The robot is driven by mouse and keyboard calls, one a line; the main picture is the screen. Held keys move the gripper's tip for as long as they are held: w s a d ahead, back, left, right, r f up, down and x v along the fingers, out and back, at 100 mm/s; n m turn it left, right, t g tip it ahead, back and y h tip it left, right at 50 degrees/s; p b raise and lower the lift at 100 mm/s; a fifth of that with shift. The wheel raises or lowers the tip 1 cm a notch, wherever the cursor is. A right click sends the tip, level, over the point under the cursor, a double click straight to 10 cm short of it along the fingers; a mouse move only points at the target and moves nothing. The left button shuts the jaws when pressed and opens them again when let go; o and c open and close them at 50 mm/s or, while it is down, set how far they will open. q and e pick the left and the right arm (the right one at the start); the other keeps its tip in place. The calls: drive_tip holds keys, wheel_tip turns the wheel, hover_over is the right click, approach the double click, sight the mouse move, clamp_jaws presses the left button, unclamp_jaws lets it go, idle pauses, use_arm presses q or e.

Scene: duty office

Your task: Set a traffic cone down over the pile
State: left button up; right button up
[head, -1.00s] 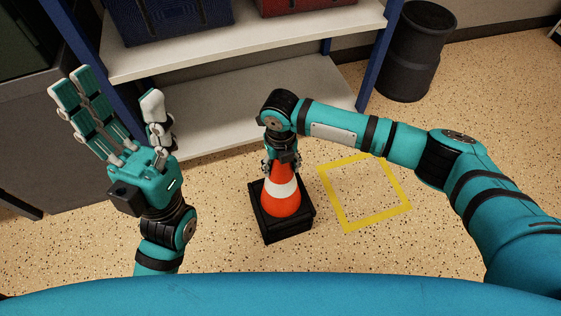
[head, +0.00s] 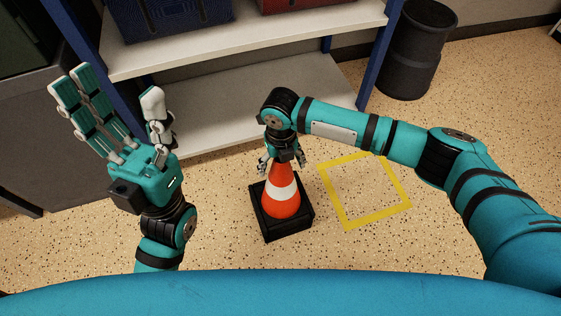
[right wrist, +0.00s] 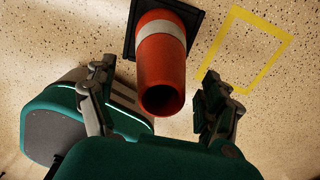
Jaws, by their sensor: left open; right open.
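An orange traffic cone (head: 280,203) with a white band stands upright on the floor. Its black square base (head: 288,228) looks thick; I cannot tell whether other cones sit nested under it. My right gripper (head: 282,163) is open around the cone's top, with a finger on either side. The right wrist view shows the cone's open round top (right wrist: 161,98) between the spread fingers (right wrist: 158,72), with gaps on both sides. My left gripper (head: 112,95) is open and empty at the left, held up away from the cone. No separate pile shows in view.
A yellow taped square (head: 350,222) on the floor right of the cone is empty. A shelf unit (head: 240,110) with blue and red bins stands behind. A black bin (head: 412,60) stands at the back right.

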wheel_tip(320, 180, up, 12)
idle(0.4)
idle(0.6)
